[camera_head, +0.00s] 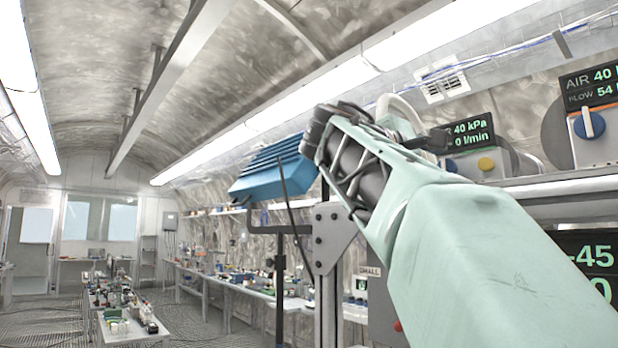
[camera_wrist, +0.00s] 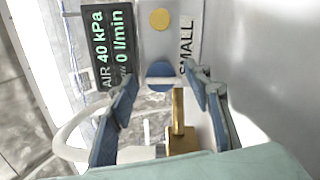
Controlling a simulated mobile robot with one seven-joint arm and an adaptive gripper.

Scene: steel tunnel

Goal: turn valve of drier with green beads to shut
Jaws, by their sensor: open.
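In the wrist view a round blue valve knob (camera_wrist: 159,77) with a pale bar handle lies between the fingers of my gripper (camera_wrist: 163,74). The bar runs crosswise in this picture. The fingers are open, one on each side of the knob, with a gap on both sides; how far they are from the panel I cannot tell. The label SMALL (camera_wrist: 187,46) stands beside it. A display (camera_wrist: 113,45) reads AIR 40 kPa and 0 l/min. No green beads can be made out in either view.
A yellow knob (camera_wrist: 159,19) is above the blue one, and brass fittings (camera_wrist: 181,138) and a white hose (camera_wrist: 75,138) are close below. In the head view another blue knob (camera_head: 590,124) with a pale handle is at right. A workbench (camera_head: 240,284) runs along the wall.

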